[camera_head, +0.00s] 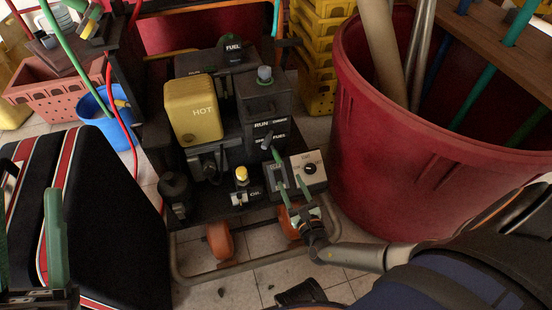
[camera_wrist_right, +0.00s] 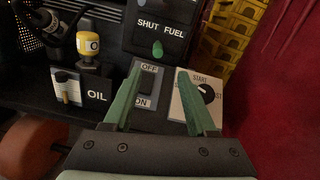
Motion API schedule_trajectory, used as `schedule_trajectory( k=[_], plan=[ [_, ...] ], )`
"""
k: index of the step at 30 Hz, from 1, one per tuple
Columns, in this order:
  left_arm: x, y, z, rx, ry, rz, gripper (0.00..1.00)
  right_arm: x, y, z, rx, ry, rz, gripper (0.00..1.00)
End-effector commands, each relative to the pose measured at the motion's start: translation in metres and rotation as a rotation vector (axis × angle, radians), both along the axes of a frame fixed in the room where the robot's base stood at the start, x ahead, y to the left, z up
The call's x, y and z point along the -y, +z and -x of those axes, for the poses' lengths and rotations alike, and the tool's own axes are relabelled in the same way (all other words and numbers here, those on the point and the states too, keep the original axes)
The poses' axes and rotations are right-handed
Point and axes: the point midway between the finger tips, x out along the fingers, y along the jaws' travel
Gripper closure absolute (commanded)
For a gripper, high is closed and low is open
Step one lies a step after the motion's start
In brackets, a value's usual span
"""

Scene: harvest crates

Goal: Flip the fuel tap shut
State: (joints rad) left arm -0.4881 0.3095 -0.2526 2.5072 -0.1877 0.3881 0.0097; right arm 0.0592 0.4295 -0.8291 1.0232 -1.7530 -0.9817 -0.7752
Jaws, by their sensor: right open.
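The fuel tap's small green lever (camera_wrist_right: 157,49) hangs below the SHUT FUEL label (camera_wrist_right: 161,29) in the right wrist view. In the head view the label (camera_head: 270,137) is on the dark engine block. My right gripper (camera_head: 288,172) is open and empty in front of the panel. In the right wrist view its two green fingers (camera_wrist_right: 158,68) are spread apart, their tips a little below the lever; I cannot tell the depth gap. My left gripper (camera_head: 28,200) is open at the left edge, far from the tap, its fingers wide apart.
An OFF/ON switch (camera_wrist_right: 145,88) and a START dial (camera_wrist_right: 205,92) lie close behind my right fingers. A yellow-capped OIL part (camera_head: 241,175) and a yellow HOT cover (camera_head: 193,108) are left of the tap. A big red bin (camera_head: 430,175) stands close on the right.

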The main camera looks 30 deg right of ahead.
Motion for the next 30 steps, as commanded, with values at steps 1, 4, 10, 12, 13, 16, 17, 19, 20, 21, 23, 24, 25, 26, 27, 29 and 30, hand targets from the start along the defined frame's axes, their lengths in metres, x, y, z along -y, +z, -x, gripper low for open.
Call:
schedule_trajectory(
  k=[1,4,10,12,13,16,17,19,20,21,23,24,25,26,27,29,30],
  plan=[
    [0.000,0.000,0.002,0.009,-0.003,0.000,0.50,-0.002,0.002,-0.001,0.015,0.016,0.019,0.43],
    [0.001,-0.001,0.002,0.013,-0.004,0.000,0.50,-0.003,0.004,-0.006,0.028,0.026,0.034,0.43],
    [0.002,-0.014,0.002,0.008,0.000,-0.008,0.50,0.003,0.003,-0.037,0.029,0.023,0.031,0.43],
    [0.003,-0.020,0.001,0.007,0.002,-0.013,0.50,0.006,0.003,-0.052,0.029,0.022,0.031,0.43],
    [0.003,-0.023,0.001,0.006,0.003,-0.015,0.50,0.007,0.002,-0.058,0.028,0.023,0.031,0.43],
    [0.004,-0.032,0.001,0.003,0.007,-0.022,0.50,0.011,0.002,-0.079,0.027,0.023,0.030,0.43],
    [0.004,-0.035,0.000,0.002,0.007,-0.024,0.50,0.012,0.001,-0.084,0.027,0.022,0.031,0.43],
    [0.005,-0.040,0.000,0.000,0.009,-0.028,0.50,0.014,0.002,-0.096,0.026,0.022,0.030,0.43],
    [0.005,-0.042,0.000,-0.001,0.009,-0.030,0.50,0.015,0.002,-0.100,0.026,0.021,0.030,0.43],
    [0.005,-0.045,0.000,-0.001,0.010,-0.032,0.50,0.015,0.002,-0.106,0.025,0.022,0.029,0.43],
    [0.006,-0.047,0.000,-0.001,0.012,-0.037,0.50,0.017,0.002,-0.112,0.025,0.022,0.029,0.43],
    [0.006,-0.049,0.000,-0.001,0.013,-0.038,0.50,0.017,0.003,-0.116,0.025,0.022,0.029,0.43],
    [0.006,-0.050,0.000,-0.001,0.013,-0.039,0.50,0.018,0.003,-0.118,0.025,0.022,0.029,0.43],
    [0.006,-0.050,0.000,-0.002,0.014,-0.040,0.50,0.018,0.003,-0.120,0.024,0.022,0.029,0.43],
    [0.006,-0.051,0.000,-0.001,0.014,-0.041,0.50,0.018,0.003,-0.121,0.023,0.023,0.029,0.43],
    [0.007,-0.051,0.000,-0.001,0.014,-0.041,0.50,0.019,0.004,-0.123,0.023,0.023,0.029,0.43],
    [0.007,-0.051,0.000,-0.002,0.014,-0.041,0.50,0.019,0.004,-0.124,0.022,0.023,0.028,0.43]
  ],
)
